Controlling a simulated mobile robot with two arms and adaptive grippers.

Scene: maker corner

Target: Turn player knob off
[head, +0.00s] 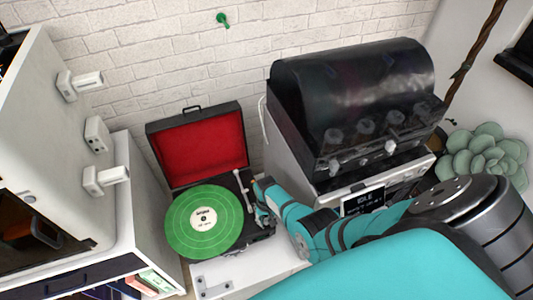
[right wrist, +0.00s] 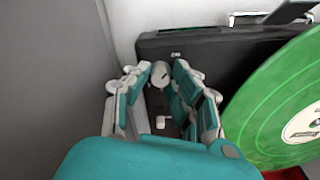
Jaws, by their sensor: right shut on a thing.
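The record player (head: 250,232) is an open dark case with a red-lined lid (head: 203,146) and a green record (head: 190,237). My right gripper (head: 259,196) is at the right side of its deck, by the tonearm (head: 240,178). In the right wrist view my right gripper (right wrist: 160,75) has its fingertips drawn in around a round, pale player knob (right wrist: 161,74). A second, smaller pale piece (right wrist: 160,122) shows between the fingers, nearer the palm. In the head view my gripper hides the knob. My left gripper is not in view.
A white machine with a dark clear cover (head: 350,100) and an "IDLE" screen (head: 363,200) stands close on the right. A white cabinet (head: 150,190) stands on the left. Bare white tabletop (head: 240,270) shows in front of the player.

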